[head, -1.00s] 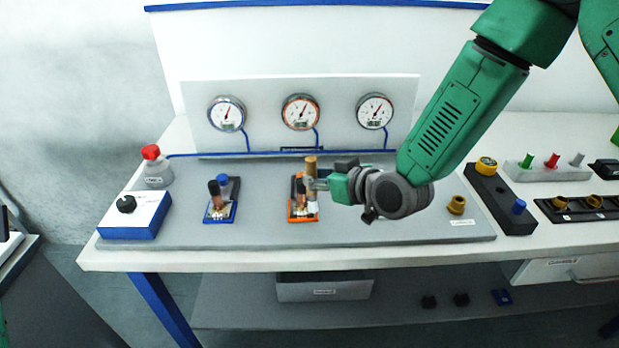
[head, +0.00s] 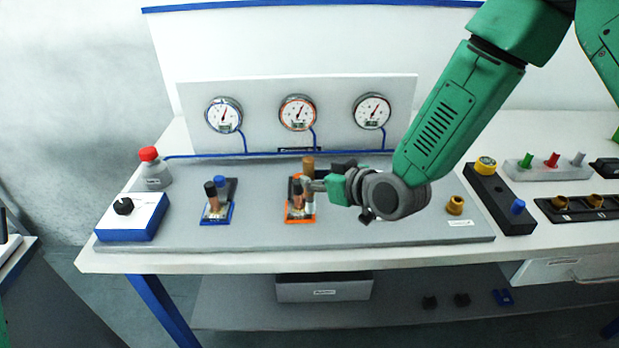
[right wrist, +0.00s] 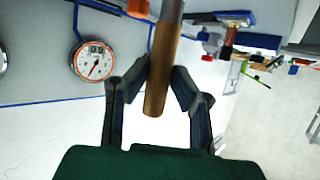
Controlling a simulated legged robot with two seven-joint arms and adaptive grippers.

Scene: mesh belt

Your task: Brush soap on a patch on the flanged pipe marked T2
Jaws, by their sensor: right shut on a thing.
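My right gripper (head: 316,185) is shut on a brush with a brown wooden handle (head: 308,164). The brush is roughly upright over the orange-based flanged pipe stand (head: 292,216). Its lower end is beside or in front of the copper pipe there; I cannot tell whether it touches. In the right wrist view the handle (right wrist: 161,85) sits between both fingers (right wrist: 160,88). A blue-based pipe stand (head: 216,210) is to the left. Pipe markings are too small to read, so T2 is not identifiable by label. My left gripper is not in view.
Three gauges hang on the back panel (head: 260,92). A brass cup (head: 455,205) and a dark block (head: 499,198) are to the right. The grey board's front is clear.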

